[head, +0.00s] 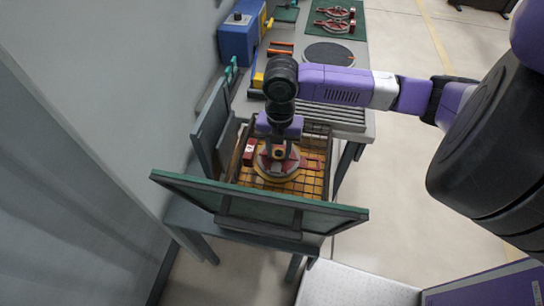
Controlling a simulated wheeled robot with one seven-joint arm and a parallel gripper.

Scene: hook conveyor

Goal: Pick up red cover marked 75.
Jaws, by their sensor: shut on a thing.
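My gripper (280,150) points straight down into the wire basket (317,137) on the near end of the bench. It is shut on a round red cover (265,164) with a pale yellowish rim, at the basket's middle. The fingers hide part of its top, and I cannot read any number on it. I cannot tell whether the cover touches the basket floor. A small red block with a white mark (249,151) stands just left of it.
A green-edged panel (255,203) stands in front of the basket and a grey panel (209,125) to its left. Farther back are a dark disc (328,54), a green mat (347,31) with red parts, and a blue box (238,42). Floor is open at right.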

